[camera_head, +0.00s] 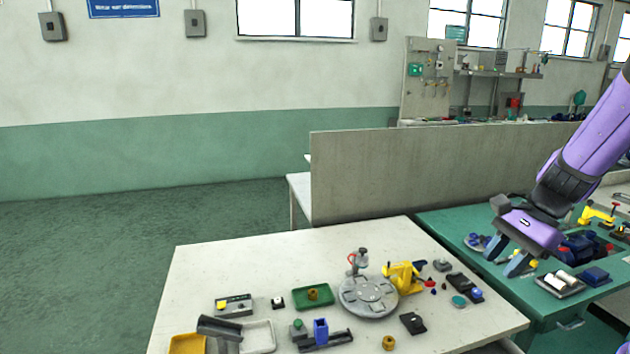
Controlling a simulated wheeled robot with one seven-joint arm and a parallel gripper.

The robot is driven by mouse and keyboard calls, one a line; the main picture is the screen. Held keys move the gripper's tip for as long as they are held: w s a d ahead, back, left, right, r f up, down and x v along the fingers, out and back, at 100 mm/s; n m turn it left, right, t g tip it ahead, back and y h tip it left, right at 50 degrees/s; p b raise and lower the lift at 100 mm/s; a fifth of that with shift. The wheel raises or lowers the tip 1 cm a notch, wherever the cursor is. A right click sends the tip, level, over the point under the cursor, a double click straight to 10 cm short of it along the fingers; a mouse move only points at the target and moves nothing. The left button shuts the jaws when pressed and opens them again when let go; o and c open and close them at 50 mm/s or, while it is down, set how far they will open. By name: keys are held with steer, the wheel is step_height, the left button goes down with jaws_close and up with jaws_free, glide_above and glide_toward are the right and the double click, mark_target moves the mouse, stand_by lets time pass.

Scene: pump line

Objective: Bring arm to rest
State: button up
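My purple arm comes in from the right edge. My gripper (507,257) hangs over the left part of the green table (452,223), its two grey-blue fingers pointing down and left. The fingers stand apart, and I see nothing held between them. They overlap the green table's edge in the picture; their height above it is hard to tell.
A white table (240,262) at front centre bears a round grey turntable (368,297), a yellow device (403,277), a green tray (313,297) and small parts. A grey partition (440,165) stands behind. Blue parts (585,247) crowd the green table. Floor at left is clear.

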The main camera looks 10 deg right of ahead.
steer(key=s+a+r+n+t+h, duration=0.4)
steer(key=s+a+r+n, duration=0.6)
steer(key=n, duration=0.5)
step_height(320, 180, up, 3)
steer(key=a+h, duration=0.1)
steer(key=a, duration=0.1)
steer(key=shift+s+a+r+n+t, duration=0.2)
steer(key=shift+a+n+t, duration=0.1)
steer(key=shift+a, duration=0.1)
